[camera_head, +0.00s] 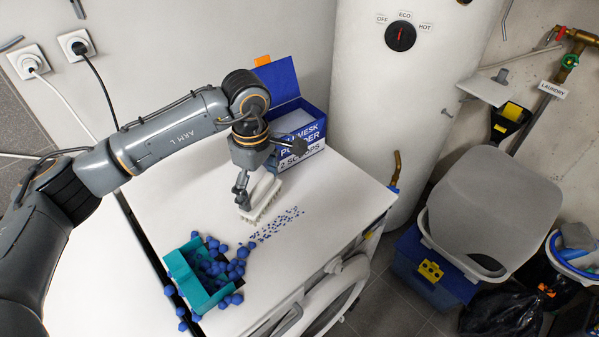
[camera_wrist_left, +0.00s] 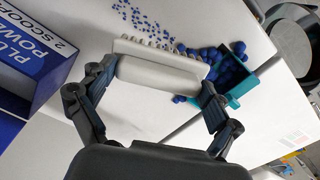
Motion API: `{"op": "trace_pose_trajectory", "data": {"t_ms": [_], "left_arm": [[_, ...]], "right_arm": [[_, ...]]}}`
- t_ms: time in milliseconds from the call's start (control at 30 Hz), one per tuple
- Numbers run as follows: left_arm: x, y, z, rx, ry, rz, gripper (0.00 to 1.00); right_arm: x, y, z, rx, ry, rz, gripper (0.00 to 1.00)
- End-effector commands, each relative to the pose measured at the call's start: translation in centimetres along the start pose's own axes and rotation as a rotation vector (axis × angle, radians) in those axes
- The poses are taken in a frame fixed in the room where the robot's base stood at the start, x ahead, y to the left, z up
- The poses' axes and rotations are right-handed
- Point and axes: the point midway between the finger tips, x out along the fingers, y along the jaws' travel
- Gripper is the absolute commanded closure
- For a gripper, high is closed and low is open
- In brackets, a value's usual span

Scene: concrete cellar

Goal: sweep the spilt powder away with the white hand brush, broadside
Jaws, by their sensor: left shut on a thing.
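My left gripper (camera_head: 243,190) is shut on the white hand brush (camera_head: 263,197) above the white machine top, beside the powder. In the left wrist view its fingers (camera_wrist_left: 150,95) clasp the two ends of the brush's long body (camera_wrist_left: 160,75), and the bristles point toward the powder. The spilt powder (camera_head: 277,223) is a band of small blue grains on the white top, just right of and in front of the brush; it also shows in the left wrist view (camera_wrist_left: 145,20). Whether the bristles touch the top is unclear. My right gripper is not in view.
A teal box (camera_head: 187,274) with blue lumps in and around it lies at the top's front left. A blue powder box (camera_head: 299,135) stands behind the brush. The top's right side (camera_head: 340,200) is clear. A lidded bin (camera_head: 490,210) stands on the floor at right.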

Motion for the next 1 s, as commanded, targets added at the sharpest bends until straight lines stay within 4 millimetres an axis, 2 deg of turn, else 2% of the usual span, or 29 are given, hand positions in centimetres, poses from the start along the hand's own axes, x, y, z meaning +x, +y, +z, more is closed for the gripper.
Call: {"op": "trace_pose_trajectory", "data": {"t_ms": [33, 200, 333, 500, 700, 867, 1000], "left_arm": [[0.4, 1.5, 0.5, -0.107, -0.002, 0.000, 0.35], [1.4, 5.6, 1.6, -0.504, -0.001, -0.001, 0.35], [2.1, 8.0, 2.7, -0.784, -0.001, -0.001, 0.35], [3.0, 9.9, 3.8, -1.052, 0.000, -0.002, 0.35], [3.5, 10.7, 4.3, -1.196, 0.000, 0.000, 0.35], [4.4, 10.8, 4.3, -1.211, 0.000, -0.001, 0.35], [6.0, 10.7, 4.4, -1.210, 0.000, -0.002, 0.35]], "right_arm": [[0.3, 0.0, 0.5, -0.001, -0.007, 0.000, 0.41], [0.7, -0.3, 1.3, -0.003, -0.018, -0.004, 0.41], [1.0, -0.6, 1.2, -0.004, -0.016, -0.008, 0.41], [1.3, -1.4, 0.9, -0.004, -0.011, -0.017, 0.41], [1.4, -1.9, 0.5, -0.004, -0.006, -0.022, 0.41], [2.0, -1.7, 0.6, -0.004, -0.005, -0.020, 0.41], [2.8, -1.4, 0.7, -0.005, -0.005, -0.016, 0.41]]}}
